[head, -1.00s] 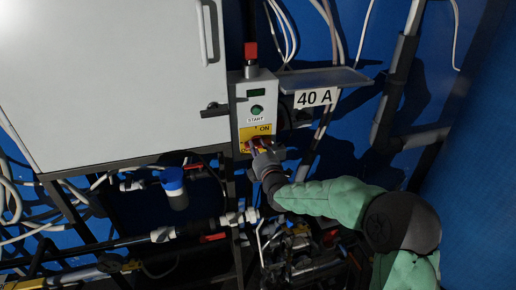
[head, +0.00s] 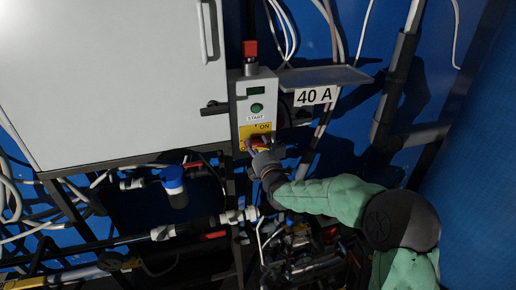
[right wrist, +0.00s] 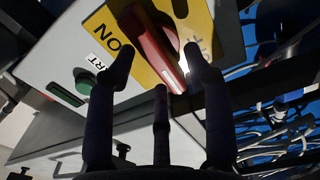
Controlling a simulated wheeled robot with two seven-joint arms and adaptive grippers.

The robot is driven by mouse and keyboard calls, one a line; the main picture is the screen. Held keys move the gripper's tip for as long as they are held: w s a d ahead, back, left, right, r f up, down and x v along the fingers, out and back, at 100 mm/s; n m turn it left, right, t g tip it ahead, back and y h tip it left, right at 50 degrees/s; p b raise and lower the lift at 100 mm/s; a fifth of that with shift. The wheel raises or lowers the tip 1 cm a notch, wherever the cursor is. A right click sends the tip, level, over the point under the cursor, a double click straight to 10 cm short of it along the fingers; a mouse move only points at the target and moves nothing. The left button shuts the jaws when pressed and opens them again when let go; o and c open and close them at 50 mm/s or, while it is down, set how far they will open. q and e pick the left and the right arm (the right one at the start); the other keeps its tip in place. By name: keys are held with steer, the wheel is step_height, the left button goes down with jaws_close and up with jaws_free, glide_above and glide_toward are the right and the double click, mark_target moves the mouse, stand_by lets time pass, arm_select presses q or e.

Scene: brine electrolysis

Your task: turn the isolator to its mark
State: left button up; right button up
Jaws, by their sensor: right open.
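The isolator's red handle (head: 259,141) is on a yellow plate (head: 262,127) marked ON, low on a grey control box. My right gripper (head: 262,152) is in front of it and hides part of the plate. In the right wrist view the gripper (right wrist: 159,62) is open. The red handle (right wrist: 152,42) lies slanted between its spread fingertips. The yellow plate (right wrist: 106,37) is behind the handle. I cannot tell whether the fingers touch the handle. My left gripper is not in view.
A shelf (head: 325,77) with a 40 A label (head: 314,96) juts out at right. A large grey cabinet (head: 110,80) stands left. Pipes and cables crowd below.

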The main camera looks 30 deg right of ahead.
steer(key=shift+s, duration=0.1)
steer(key=v, duration=1.1)
steer(key=shift+s+a, duration=0.2)
steer(key=shift+s, duration=0.2)
